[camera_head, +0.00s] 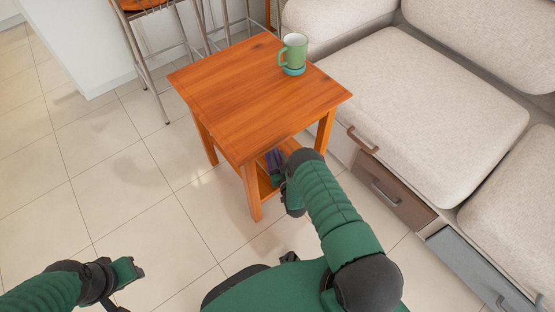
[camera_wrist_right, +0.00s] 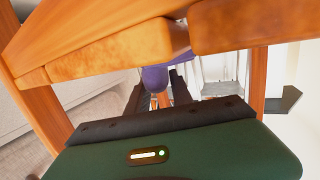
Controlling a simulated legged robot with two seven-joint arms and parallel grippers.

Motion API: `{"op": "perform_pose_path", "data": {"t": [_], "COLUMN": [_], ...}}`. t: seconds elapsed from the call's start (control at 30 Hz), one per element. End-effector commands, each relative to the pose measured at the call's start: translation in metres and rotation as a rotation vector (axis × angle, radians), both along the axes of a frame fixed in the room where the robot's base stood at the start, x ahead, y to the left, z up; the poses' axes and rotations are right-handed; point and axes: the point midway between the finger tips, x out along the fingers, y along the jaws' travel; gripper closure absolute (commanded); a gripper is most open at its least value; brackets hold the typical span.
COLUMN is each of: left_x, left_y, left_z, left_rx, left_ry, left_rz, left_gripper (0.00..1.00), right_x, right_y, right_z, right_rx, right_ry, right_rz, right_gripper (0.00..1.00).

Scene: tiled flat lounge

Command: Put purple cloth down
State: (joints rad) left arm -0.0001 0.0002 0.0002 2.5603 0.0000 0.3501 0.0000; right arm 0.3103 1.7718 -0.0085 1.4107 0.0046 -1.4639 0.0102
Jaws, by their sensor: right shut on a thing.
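The purple cloth (camera_wrist_right: 155,78) shows in the right wrist view beneath the edge of the table top, at the fingers of my right gripper (camera_wrist_right: 158,95). My right gripper is shut on the cloth. In the head view the cloth (camera_head: 274,160) is a small purple patch under the front right side of the wooden side table (camera_head: 255,85), beside my right gripper (camera_head: 280,172). Most of the cloth is hidden. My left gripper (camera_head: 135,268) is at the lower left above the floor, away from the table; its finger gap does not show clearly.
A green mug (camera_head: 293,49) stands on a teal coaster (camera_head: 292,71) on the table top. The lower shelf (camera_head: 266,184) is just below my right gripper. A beige sofa (camera_head: 420,95) with drawers (camera_head: 395,190) is close on the right. Tiled floor is free at left.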

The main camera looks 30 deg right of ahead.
Motion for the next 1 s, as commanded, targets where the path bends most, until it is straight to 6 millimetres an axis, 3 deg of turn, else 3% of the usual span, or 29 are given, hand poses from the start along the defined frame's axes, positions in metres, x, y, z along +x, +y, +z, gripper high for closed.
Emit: {"op": "perform_pose_path", "data": {"t": [0.17, 0.2, 0.33, 0.67, 0.77, 1.0], "left_x": [0.0, 0.0, 0.0, 0.0, 0.0, 0.0], "left_y": [0.0, 0.0, 0.0, 0.0, 0.0, 0.0], "left_z": [-0.001, 0.0, 0.0, 0.004, 0.013, 0.046], "left_rx": [0.0, 0.0, 0.0, 0.0, 0.0, 0.0], "left_ry": [-0.001, -0.001, -0.001, -0.001, 0.0, -0.001], "left_rz": [0.0, 0.0, 0.0, 0.0, 0.0, 0.0], "left_gripper": [0.64, 0.64, 0.64, 0.64, 0.64, 0.64], "right_x": [-0.001, -0.001, -0.001, -0.001, -0.014, -0.072], "right_y": [0.0, 0.0, 0.0, 0.001, 0.005, 0.024], "right_z": [-0.003, -0.001, -0.001, 0.003, 0.006, 0.017], "right_rx": [0.001, 0.001, 0.001, 0.001, 0.002, 0.002], "right_ry": [0.002, 0.002, 0.002, 0.002, 0.006, 0.008], "right_rz": [0.0, 0.0, 0.0, 0.0, 0.0, 0.0], "right_gripper": [1.0, 0.68, 0.51, 0.51, 0.51, 0.51]}}
